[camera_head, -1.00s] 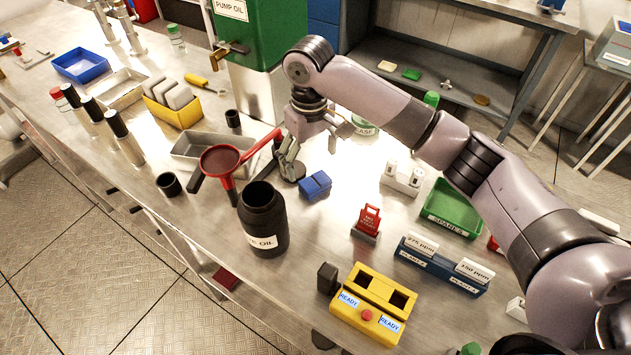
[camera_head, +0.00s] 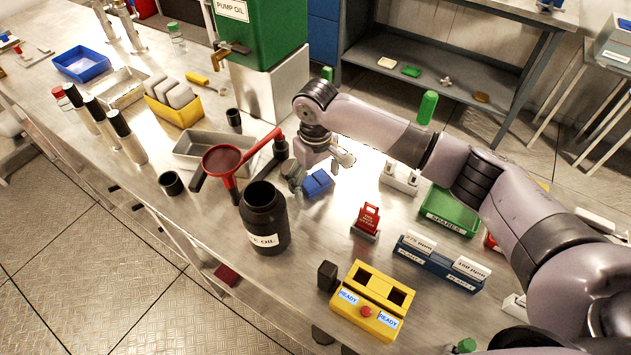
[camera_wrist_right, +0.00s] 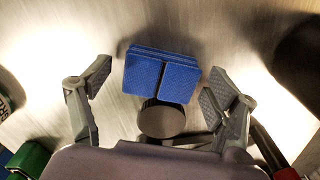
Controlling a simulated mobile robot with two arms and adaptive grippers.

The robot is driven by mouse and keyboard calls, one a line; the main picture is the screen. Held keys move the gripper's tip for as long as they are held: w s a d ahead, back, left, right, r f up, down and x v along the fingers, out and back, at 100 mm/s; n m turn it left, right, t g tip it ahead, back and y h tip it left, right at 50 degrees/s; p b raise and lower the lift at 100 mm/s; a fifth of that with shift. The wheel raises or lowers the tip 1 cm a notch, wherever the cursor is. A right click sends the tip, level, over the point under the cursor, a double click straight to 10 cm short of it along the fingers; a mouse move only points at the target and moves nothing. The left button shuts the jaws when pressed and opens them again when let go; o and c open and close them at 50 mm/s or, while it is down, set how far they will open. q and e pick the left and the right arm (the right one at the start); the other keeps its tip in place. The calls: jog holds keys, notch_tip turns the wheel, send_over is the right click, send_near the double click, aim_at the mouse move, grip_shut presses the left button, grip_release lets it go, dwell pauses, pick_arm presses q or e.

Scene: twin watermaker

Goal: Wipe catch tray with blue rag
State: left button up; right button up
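The blue rag (camera_head: 318,183) is a small folded blue pad lying on the metal bench, right of the red funnel. In the right wrist view the rag (camera_wrist_right: 162,72) lies between the spread fingers. My right gripper (camera_head: 318,167) is open and empty, pointing down just behind and above the rag; its fingers (camera_wrist_right: 157,84) stand apart on either side, and contact is not visible. A shallow grey metal tray (camera_head: 184,151) lies left of the funnel and may be the catch tray; I cannot tell for sure. My left gripper is not in view.
The red funnel (camera_head: 222,160) and black oil jar (camera_head: 263,218) stand left of the rag. Bare bench lies in front of the rag.

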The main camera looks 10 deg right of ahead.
aim_at(316, 179)
jog(key=c, duration=1.2)
jog(key=shift+c, duration=0.2)
jog(key=shift+r, duration=0.15)
notch_tip(316, 179, up, 20)
jog(key=shift+b, duration=0.35)
